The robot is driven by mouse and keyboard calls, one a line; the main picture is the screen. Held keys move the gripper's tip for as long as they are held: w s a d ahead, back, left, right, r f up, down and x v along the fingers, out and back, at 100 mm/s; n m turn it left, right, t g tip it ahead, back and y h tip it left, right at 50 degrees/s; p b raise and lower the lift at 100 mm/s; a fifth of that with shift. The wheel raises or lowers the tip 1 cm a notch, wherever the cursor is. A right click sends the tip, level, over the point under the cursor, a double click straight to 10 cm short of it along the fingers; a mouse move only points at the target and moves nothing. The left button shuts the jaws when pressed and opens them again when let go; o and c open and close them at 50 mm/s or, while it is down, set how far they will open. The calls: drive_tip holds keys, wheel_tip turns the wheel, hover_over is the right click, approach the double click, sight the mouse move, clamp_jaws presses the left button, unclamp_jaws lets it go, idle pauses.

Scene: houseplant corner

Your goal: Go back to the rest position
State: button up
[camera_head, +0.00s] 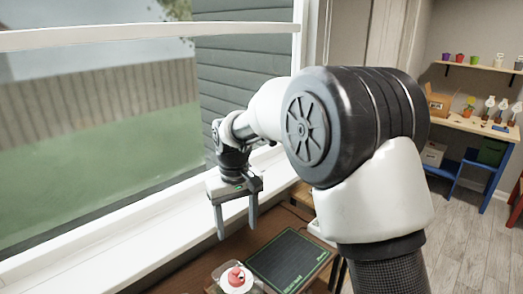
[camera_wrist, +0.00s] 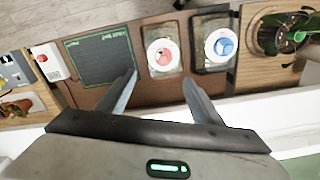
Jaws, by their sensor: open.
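My gripper (camera_head: 236,215) hangs at the end of my arm near the window sill, above the table, with its fingers pointing down. It is open and empty; in the wrist view my gripper (camera_wrist: 160,92) shows two spread fingers with nothing between them. Below it in the wrist view are a dark green-edged mat (camera_wrist: 98,62), a white round item with a red top (camera_wrist: 163,57) and a white round item with a blue centre (camera_wrist: 222,45). The head view also shows the mat (camera_head: 288,262) and the red-topped item (camera_head: 235,278). My arm hides part of the table.
The window sill (camera_head: 110,235) runs close along the left. A white box with a red button (camera_wrist: 48,62) sits beside the mat. A green glass vessel (camera_wrist: 282,35) stands at the right in the wrist view. Shelves and a workbench (camera_head: 465,125) stand at the far right, with open floor before them.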

drive_tip(key=s+d+r+m+t+p, duration=0.1)
drive_tip(key=s+d+r+m+p, duration=0.1)
drive_tip(key=s+d+r, duration=0.45)
drive_tip(key=s+d+r+m+t+p, duration=0.1)
drive_tip(key=s+d+r+t, duration=0.15)
drive_tip(key=d+r, duration=0.6)
drive_tip(key=s+d+r+m+t+p, duration=0.1)
drive_tip(key=s+d, duration=0.3)
drive_tip(key=s, duration=0.3)
drive_tip(key=s+d+r+m+t+p, duration=0.1)
drive_tip(key=s+d+r+m, duration=0.1)
drive_tip(key=s+d, duration=0.2)
drive_tip(key=s, duration=0.3)
drive_tip(key=shift+s+r+p, duration=0.3)
drive_tip(key=shift+p, duration=0.05)
drive_tip(key=c, duration=0.6)
drive_tip(key=shift+w+f, duration=0.1)
drive_tip(key=shift+c, duration=0.7)
